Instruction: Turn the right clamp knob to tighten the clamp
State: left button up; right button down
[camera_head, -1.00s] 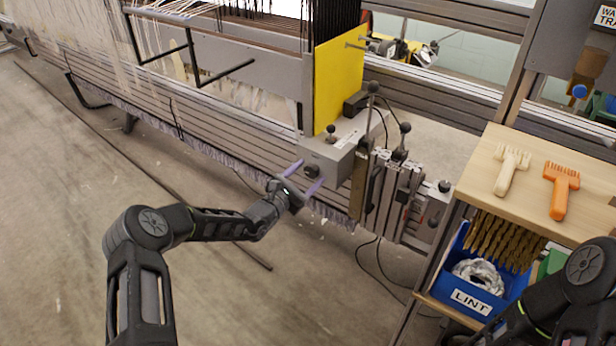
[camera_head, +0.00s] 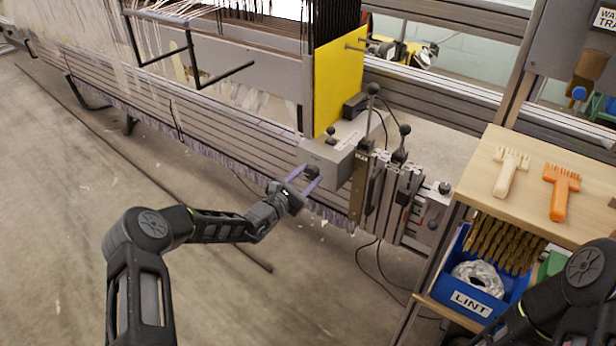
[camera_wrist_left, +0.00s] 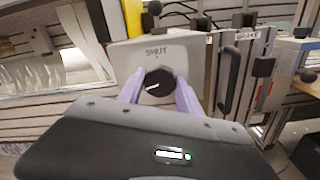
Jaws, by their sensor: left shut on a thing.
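The right clamp knob is a round black knob (camera_wrist_left: 158,82) on a grey clamp block (camera_head: 325,158). In the left wrist view, the word SHUT stands above it, and its white pointer line points to the left and slightly down, away from SHUT. My left gripper (camera_head: 312,174) has its two purple fingers (camera_wrist_left: 159,90) on either side of the knob and is shut on it. In the head view the knob (camera_head: 312,169) shows between the fingertips. My right arm shows at the lower right, but its gripper is out of view.
Levers with black ball ends (camera_head: 404,130) stand right of the block. A yellow panel (camera_head: 338,85) rises behind it. A wooden shelf (camera_head: 535,205) at the right holds a cream comb (camera_head: 509,172) and an orange comb (camera_head: 560,190), above a blue LINT bin (camera_head: 480,297).

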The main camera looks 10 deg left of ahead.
pick_arm(q)
jog(key=shift+m, duration=0.4)
jog(key=shift+r+m+p, duration=0.1)
jog(key=shift+m+p, duration=0.85)
jog(key=shift+m, duration=0.25)
jog(key=m+p, duration=0.1)
jog(key=m, duration=0.1)
jog(key=shift+d+m, duration=0.1)
jog(key=shift+m, duration=0.2)
jog(key=m+p, duration=0.1)
jog(key=m, duration=0.2)
jog(key=shift+m, duration=0.3)
jog(key=m, duration=0.2)
jog(key=shift+f+m, duration=0.2)
jog(key=shift+m, duration=0.2)
jog(key=m, duration=0.4)
jog(key=shift+f, duration=0.1)
jog(key=shift+m, duration=2.1)
